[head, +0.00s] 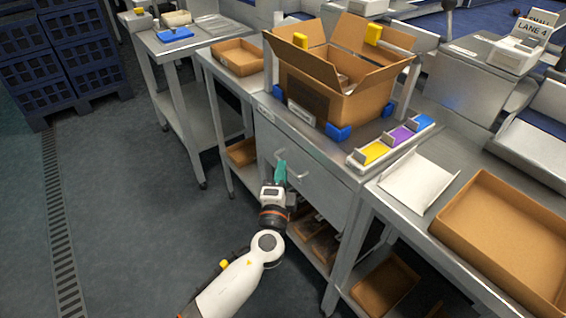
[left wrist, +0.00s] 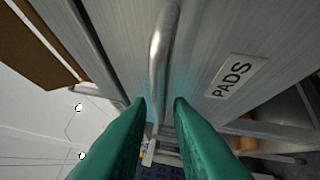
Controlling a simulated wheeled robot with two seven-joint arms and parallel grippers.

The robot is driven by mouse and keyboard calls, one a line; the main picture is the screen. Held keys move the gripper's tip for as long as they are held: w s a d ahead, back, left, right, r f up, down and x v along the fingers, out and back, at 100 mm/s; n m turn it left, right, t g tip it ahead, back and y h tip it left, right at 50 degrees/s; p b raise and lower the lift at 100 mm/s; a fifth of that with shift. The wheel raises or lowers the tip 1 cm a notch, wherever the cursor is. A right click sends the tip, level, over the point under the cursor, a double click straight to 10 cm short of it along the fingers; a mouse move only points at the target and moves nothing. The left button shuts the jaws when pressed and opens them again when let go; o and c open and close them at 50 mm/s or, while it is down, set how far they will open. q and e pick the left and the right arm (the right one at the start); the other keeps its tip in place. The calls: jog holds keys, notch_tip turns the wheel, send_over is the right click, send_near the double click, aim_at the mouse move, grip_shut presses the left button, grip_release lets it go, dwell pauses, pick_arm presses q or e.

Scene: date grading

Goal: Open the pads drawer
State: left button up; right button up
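The pads drawer (head: 325,188) is a grey metal front under the packing bench, and it looks shut. Its bar handle (head: 296,176) shows beside my left gripper. In the left wrist view the drawer front (left wrist: 215,45) carries a PADS label (left wrist: 238,77), and the silver handle (left wrist: 162,45) runs down toward the gap between my fingers. My left gripper (head: 281,172) has teal fingers, also seen in the left wrist view (left wrist: 160,103). They are apart, one on each side of the handle line, with no clear contact. My right gripper is not in view.
An open cardboard box (head: 340,92) stands on the bench above the drawer. Beside it are yellow, purple and blue blocks (head: 402,135). A shelf with brown trays (head: 318,240) lies below the drawer. The floor (head: 130,210) to the left is clear.

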pick_arm(q)
jog(key=shift+x, duration=1.55)
jog(key=shift+c, duration=0.2)
grip_shut()
jog(key=shift+a, duration=0.1)
